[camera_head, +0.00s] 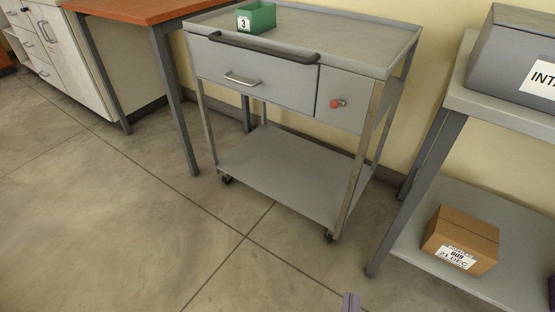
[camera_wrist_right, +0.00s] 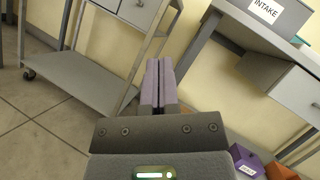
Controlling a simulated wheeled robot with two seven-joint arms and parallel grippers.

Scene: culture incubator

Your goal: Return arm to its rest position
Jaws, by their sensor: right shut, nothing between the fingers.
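My right gripper (camera_head: 352,302) shows only as purple fingertips at the bottom edge of the head view, over the floor in front of the grey cart. In the right wrist view its two purple fingers (camera_wrist_right: 158,84) lie together, shut, with nothing between them. They point toward the gap between the cart and the bench on the right. The rest of my right arm is out of the head view. My left gripper is in neither view.
A grey wheeled cart (camera_head: 288,172) carries a green bin (camera_head: 256,17). Right of it, a bench (camera_head: 500,108) holds a grey INTAKE box (camera_wrist_right: 265,14); a cardboard box (camera_head: 461,240) sits on its lower shelf. An orange-topped table (camera_head: 140,9) stands left. Floor at front left is clear.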

